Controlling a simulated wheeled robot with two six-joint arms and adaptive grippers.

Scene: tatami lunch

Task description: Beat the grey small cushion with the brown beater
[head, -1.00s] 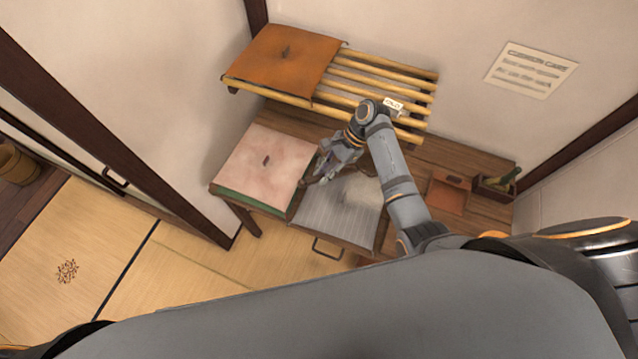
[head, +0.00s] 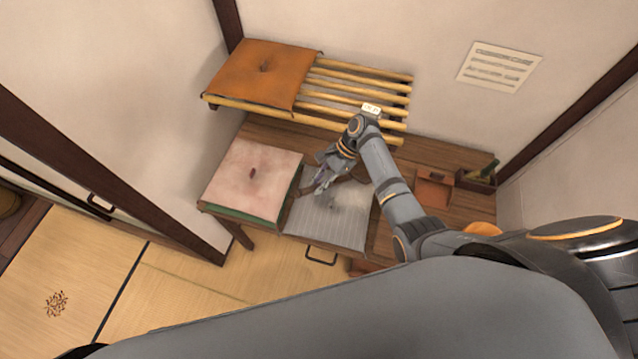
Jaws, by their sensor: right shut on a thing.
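The rest of the beater is hidden or too small to make out. I cannot tell whether it touches the cushion. My left gripper is out of view.
A pink cushion (head: 250,180) on a green one lies left of the grey cushion. An orange cushion (head: 260,72) lies on a slatted bamboo rack (head: 360,85) behind. A brown object (head: 433,190) and a dark box (head: 476,180) with a green item are at the right.

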